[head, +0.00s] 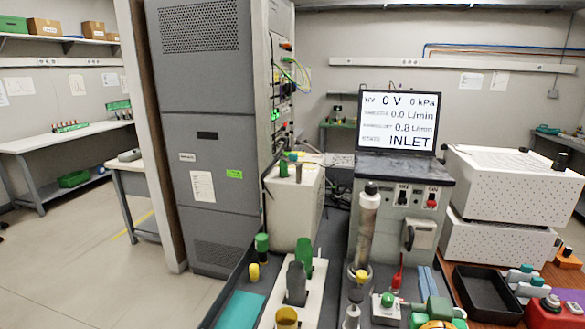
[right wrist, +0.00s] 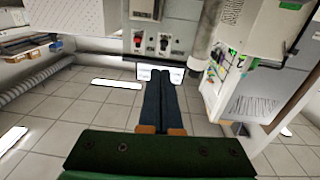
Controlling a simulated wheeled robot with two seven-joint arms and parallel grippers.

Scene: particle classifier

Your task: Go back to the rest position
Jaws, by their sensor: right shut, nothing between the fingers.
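My right gripper (head: 426,271) is low in the head view, right of centre, with its green body at the bottom edge and its blue fingers pointing away from me. In the right wrist view its two dark fingers (right wrist: 160,82) lie side by side, shut, with nothing seen between them. It is in front of the grey instrument cabinet (head: 385,222) and apart from its switches. My left gripper does not show in either view.
The cabinet carries a display (head: 400,122) reading 0 V and INLET. A clear upright tube (head: 367,228) stands left of my right gripper. A black tray (head: 487,290) and white perforated boxes (head: 510,185) are on the right. A tall grey rack (head: 210,140) stands left.

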